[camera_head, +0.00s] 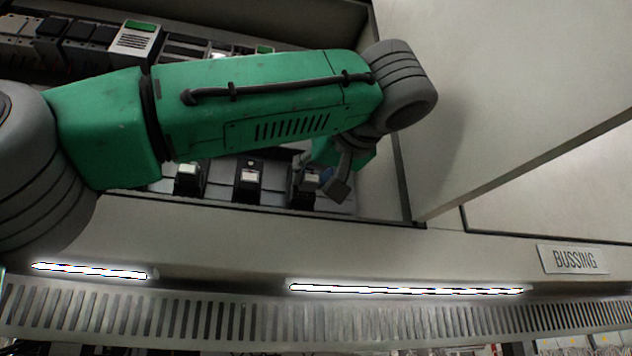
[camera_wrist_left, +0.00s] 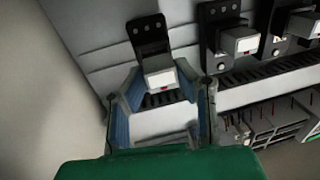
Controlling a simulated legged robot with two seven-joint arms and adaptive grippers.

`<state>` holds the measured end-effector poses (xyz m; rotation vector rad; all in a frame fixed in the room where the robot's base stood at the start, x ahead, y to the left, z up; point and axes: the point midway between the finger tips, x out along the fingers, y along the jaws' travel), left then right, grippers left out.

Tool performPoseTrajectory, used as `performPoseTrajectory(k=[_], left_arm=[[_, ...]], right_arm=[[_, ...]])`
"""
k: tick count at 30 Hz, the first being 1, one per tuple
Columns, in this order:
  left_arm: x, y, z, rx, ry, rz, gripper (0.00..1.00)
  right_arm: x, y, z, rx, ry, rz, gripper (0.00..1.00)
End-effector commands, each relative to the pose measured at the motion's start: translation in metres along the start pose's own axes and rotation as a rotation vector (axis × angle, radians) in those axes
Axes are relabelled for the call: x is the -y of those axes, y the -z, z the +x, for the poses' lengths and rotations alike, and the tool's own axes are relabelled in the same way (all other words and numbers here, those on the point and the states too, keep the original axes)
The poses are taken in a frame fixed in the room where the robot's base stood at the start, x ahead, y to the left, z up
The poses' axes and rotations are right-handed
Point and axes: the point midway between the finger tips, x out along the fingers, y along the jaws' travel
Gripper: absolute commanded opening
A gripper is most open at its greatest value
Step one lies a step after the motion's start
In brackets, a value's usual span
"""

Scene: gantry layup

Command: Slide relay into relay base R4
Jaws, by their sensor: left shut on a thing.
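My left gripper (camera_head: 328,176) reaches into the cabinet at the end of the green arm. In the left wrist view, its blue-padded fingers (camera_wrist_left: 162,100) are shut around a pale grey relay (camera_wrist_left: 160,75) with a small red mark. A black relay base (camera_wrist_left: 148,34) stands on the panel directly behind this relay. The relay overlaps the base's lower part; I cannot tell whether it is seated or just in front. In the head view, this base (camera_head: 303,196) is the rightmost of the row and partly hidden by the gripper. I cannot read its label. My right gripper is not in view.
Neighbouring black bases hold similar relays (camera_wrist_left: 242,42), also in the head view (camera_head: 248,177). A vertical cabinet wall (camera_head: 400,190) stands close right of the gripper. A light strip (camera_head: 410,290) and slotted duct (camera_head: 300,318) run below. Grey terminal modules (camera_wrist_left: 275,122) sit nearby.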

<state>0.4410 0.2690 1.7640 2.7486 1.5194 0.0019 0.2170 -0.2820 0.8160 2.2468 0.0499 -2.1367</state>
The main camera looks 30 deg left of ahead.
Motion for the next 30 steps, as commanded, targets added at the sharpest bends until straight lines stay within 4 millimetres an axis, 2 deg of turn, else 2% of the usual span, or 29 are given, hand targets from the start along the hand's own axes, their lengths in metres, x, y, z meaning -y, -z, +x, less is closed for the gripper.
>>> performPoseTrajectory(k=[30], left_arm=[[-0.0017, 0.0001, -0.0007, -0.001, -0.006, 0.001, 0.00]], right_arm=[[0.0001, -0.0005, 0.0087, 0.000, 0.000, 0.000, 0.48]])
